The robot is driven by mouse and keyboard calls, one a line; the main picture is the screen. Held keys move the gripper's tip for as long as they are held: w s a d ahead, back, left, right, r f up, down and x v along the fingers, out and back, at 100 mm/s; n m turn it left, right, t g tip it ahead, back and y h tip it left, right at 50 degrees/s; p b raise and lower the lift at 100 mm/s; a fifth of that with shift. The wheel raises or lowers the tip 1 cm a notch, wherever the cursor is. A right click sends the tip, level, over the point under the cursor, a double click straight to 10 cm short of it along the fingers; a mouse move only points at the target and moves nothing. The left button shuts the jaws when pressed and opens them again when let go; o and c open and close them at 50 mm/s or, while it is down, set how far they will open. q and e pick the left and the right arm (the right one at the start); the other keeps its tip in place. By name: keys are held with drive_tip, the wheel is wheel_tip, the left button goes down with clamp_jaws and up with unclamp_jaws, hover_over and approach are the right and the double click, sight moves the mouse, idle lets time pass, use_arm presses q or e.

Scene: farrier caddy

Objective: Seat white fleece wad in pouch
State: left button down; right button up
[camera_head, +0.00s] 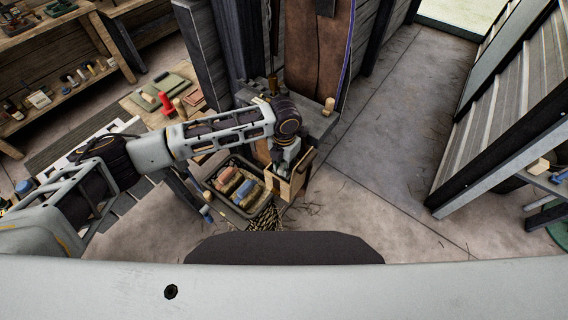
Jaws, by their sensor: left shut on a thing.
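My left gripper (284,160) points down at the end of the arm, over the tan open-topped holder (301,176) at the right side of the caddy. It is shut on a small pale thing that looks like the white fleece wad (284,169); the wad is mostly hidden by the fingers and very small here. I cannot tell whether it touches the holder, or whether this holder is the pouch. My right gripper does not show.
Behind my arm, a low bench (134,104) carries a red tool (166,103), a green cloth and small blocks. Dark upright panels and a brown leather apron (318,50) stand behind the caddy. Open concrete floor (385,150) lies to the right, bounded by a slatted wall.

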use_arm(q)
drive_tip(key=shift+f, duration=0.1)
idle(0.6)
drive_tip(key=c, duration=1.2)
unclamp_jaws()
drive_tip(key=shift+w+r, duration=0.1)
drive_tip(key=shift+r, duration=0.65)
wheel_tip(320, 180, up, 11)
drive_tip(key=shift+f, duration=0.15)
